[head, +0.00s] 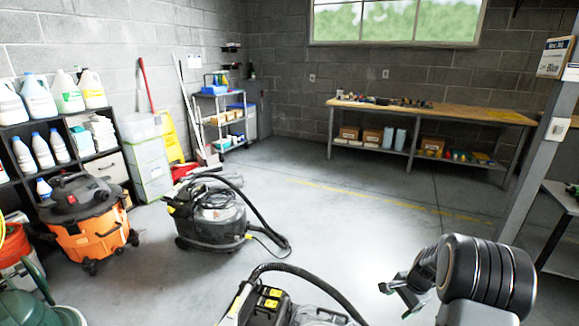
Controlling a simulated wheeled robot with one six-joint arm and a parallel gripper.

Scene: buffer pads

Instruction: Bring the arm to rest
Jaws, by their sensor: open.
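My arm (485,275) shows at the lower right, its dark ribbed joint large in the picture. My gripper (393,293) points to the left and slightly down from it, above the grey floor. Its jaws are open, and I see nothing between them. The gripper is small here, and part of its body is hidden behind the arm's joint.
A black and yellow machine (265,305) with a hose stands at the bottom centre, left of my gripper. A dark vacuum (212,215) and an orange one (92,222) stand farther left. A workbench (480,113) lines the back wall. A grey post (535,140) rises at right. The middle floor is clear.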

